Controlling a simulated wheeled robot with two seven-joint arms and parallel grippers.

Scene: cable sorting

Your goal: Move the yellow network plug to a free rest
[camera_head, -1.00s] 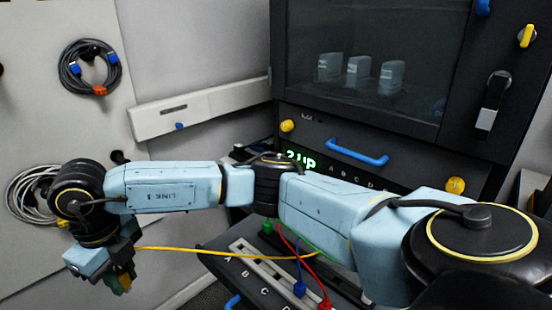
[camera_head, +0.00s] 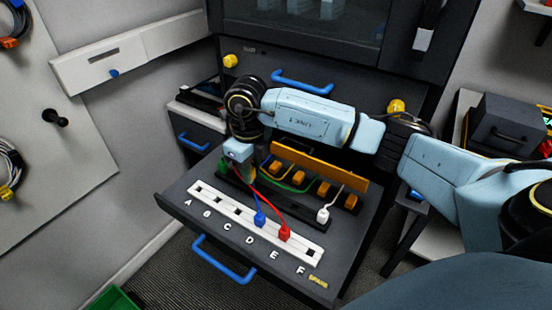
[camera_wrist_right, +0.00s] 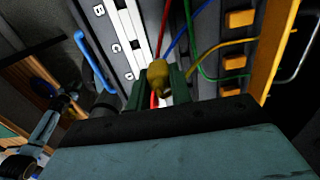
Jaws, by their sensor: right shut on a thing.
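My right gripper (camera_head: 239,172) is over the back left of the pulled-out drawer, near the lettered strip. In the right wrist view my right gripper (camera_wrist_right: 159,85) is shut on the yellow plug (camera_wrist_right: 158,76), which sits between its two green fingers. A yellow cable (camera_wrist_right: 222,46) runs from there towards the orange bar. The white strip (camera_head: 212,199) has places lettered A to F; dark openings show near A, B, C and F. A blue plug (camera_head: 260,218) and a red plug (camera_head: 285,234) stand in its middle. My left gripper is out of view.
A white plug (camera_head: 323,215) stands at the right of the black strip behind the white one. An orange bar (camera_head: 318,164) with orange blocks rises at the back. A blue handle (camera_head: 223,262) fronts the drawer.

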